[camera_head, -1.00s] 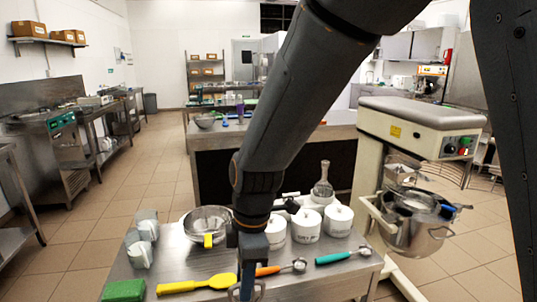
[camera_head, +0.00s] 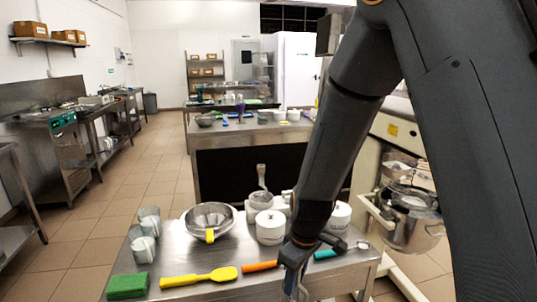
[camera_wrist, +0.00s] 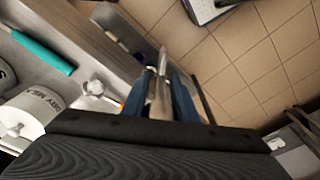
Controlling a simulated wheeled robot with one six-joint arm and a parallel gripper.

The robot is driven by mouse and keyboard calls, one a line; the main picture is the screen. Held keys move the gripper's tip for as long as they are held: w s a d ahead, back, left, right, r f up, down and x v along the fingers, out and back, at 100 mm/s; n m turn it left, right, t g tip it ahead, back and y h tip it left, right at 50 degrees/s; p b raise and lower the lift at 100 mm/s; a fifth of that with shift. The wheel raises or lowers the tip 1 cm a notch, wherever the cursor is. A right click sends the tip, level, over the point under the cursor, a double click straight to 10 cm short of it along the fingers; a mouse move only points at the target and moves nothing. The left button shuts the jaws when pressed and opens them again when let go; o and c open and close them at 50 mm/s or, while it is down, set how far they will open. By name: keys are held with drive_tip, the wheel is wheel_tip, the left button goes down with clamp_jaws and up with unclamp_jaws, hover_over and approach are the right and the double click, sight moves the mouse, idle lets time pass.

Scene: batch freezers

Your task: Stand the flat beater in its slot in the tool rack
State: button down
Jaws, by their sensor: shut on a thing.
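My gripper (camera_head: 295,284) is low at the front edge of the near steel table in the head view. In the wrist view its two blue fingers (camera_wrist: 166,88) are shut on a narrow grey metal piece (camera_wrist: 160,98), which I take to be the flat beater. Its full shape is hidden by the fingers and wrist. A metal tool (camera_head: 261,178) stands upright behind the white canisters. The tool rack itself is not clear in either view, being largely behind my arm and the canisters.
On the near table are white canisters (camera_head: 270,229), a steel bowl (camera_head: 211,218), a yellow spatula (camera_head: 198,278), a green block (camera_head: 127,286), a teal-handled tool (camera_wrist: 42,51) and a measuring spoon (camera_wrist: 94,88). A mixer with a steel bowl (camera_head: 410,234) stands to the right. Floor shows beyond the table.

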drive_tip(key=w+d+f+m+h, duration=0.1)
drive_tip(key=w+d+f+m, duration=0.1)
drive_tip(key=d+f+m, duration=0.7)
drive_tip(key=d, duration=0.4)
drive_tip(key=shift+w+f+m, duration=0.35)
drive_tip(key=shift+f+m, duration=0.05)
